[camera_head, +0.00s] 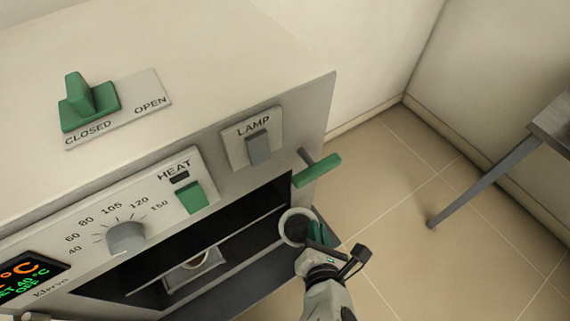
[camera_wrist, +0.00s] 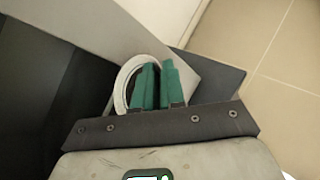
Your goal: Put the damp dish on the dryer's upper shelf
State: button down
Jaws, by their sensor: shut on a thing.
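A small white round dish (camera_head: 285,226) with dark contents is at the right end of the dryer's open chamber in the head view. My gripper (camera_head: 316,234), with green fingers, is shut on the dish's right side. In the wrist view the dish's pale rim (camera_wrist: 122,88) shows left of and behind the green fingers (camera_wrist: 158,84), which hide part of it. The dryer (camera_head: 200,60) has an open, dark front chamber. A thin shelf edge (camera_head: 235,236) crosses this opening. Whether the dish touches a shelf cannot be told.
Another small dish (camera_head: 196,259) sits on a pale square inside the chamber. A green handle (camera_head: 318,170) juts out at the opening's upper right. The front panel carries a green heat switch (camera_head: 192,196) and a knob (camera_head: 126,237). Open floor lies right, with a table (camera_head: 552,122) beyond.

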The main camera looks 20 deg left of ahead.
jog(key=s+a+r+n+g+y+b, duration=0.1)
jog(key=s+a, duration=0.5)
jog(key=s, duration=0.2)
jog(key=s+a+r+n+g+y+b, duration=0.1)
jog(key=s+a+n, duration=0.1)
jog(key=s+a, duration=0.5)
send_over(230, 216)
jog(key=s+d, duration=0.2)
jog(key=s, duration=0.1)
jog(key=shift+a+p, duration=0.1)
jog(key=shift+p, duration=0.35)
jog(key=w+a, duration=0.2)
jog(key=w, duration=0.1)
jog(key=shift+w, duration=0.15)
jog(key=shift+s+d+f, duration=0.1)
jog(key=shift+s+f, duration=0.1)
jog(key=shift+f, duration=0.6)
jog(key=c, duration=1.5)
grip_release()
